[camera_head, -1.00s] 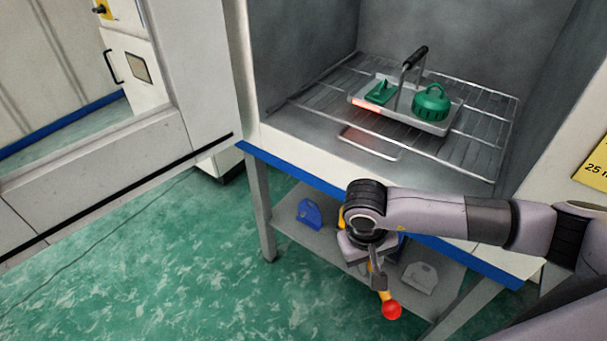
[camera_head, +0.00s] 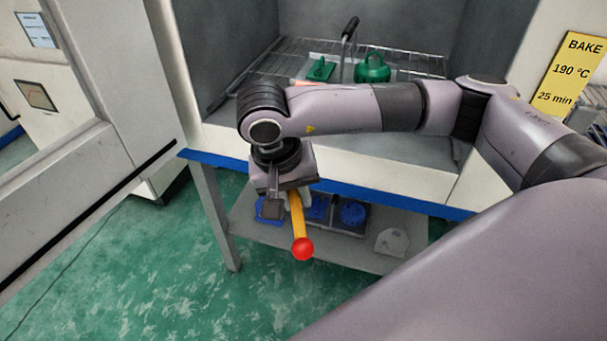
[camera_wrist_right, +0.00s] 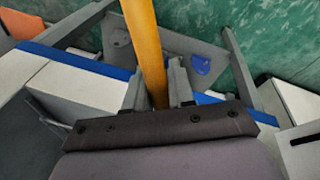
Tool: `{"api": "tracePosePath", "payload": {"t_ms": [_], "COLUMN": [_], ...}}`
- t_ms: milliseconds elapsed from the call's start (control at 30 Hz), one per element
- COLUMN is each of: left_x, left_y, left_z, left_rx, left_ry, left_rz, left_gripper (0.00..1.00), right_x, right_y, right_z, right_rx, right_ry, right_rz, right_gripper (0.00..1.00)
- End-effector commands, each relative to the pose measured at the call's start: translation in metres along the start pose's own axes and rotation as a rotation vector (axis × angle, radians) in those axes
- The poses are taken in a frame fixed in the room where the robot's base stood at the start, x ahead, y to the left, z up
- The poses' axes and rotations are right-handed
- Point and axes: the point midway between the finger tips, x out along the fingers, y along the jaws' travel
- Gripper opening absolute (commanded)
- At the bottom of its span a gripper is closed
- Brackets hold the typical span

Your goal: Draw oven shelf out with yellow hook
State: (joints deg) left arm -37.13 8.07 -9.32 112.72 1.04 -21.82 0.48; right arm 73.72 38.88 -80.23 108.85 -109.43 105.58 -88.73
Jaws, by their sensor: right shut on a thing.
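My right gripper (camera_head: 291,198) is shut on the yellow hook (camera_head: 297,212), in front of the oven's lower edge. The hook's shaft points down and ends in a red ball (camera_head: 303,249). In the right wrist view the yellow shaft (camera_wrist_right: 146,45) passes between the fingers (camera_wrist_right: 158,92) and leaves the top of the picture. The hook's other end is not visible. The wire oven shelf (camera_head: 425,67) lies inside the open oven (camera_head: 350,18), and my right arm covers its front part. A tray with two green parts (camera_head: 372,68) and a black-handled upright stands on it. My left gripper is not in view.
The open oven door (camera_head: 110,150) stands at the left. Below the blue edge, a grey lower shelf (camera_head: 345,252) holds several blue parts (camera_head: 352,212) and a pale part (camera_head: 391,241). A yellow bake sign (camera_head: 570,72) is at the right. Green floor (camera_head: 130,270) is clear at front left.

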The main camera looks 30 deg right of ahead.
Motion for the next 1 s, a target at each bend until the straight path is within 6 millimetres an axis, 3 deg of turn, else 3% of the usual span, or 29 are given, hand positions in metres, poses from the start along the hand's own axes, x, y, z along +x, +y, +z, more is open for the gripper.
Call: {"api": "tracePosePath", "payload": {"t_ms": [200, 400, 667, 1000], "left_x": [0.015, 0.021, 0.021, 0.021], "left_y": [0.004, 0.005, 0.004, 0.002], "left_z": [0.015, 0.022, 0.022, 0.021], "left_rx": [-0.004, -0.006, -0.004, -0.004], "left_ry": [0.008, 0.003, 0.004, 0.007], "left_rz": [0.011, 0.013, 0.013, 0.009], "left_gripper": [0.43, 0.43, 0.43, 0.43], "right_x": [-0.042, -0.067, -0.074, -0.067], "right_y": [0.014, 0.027, 0.033, 0.040], "right_z": [-0.005, -0.002, -0.004, -0.026], "right_rx": [0.209, 0.334, 0.378, 0.379], "right_ry": [0.051, 0.079, 0.086, 0.086], "right_rz": [0.033, 0.060, 0.070, 0.070], "right_gripper": [0.00, 0.00, 0.00, 0.00]}}
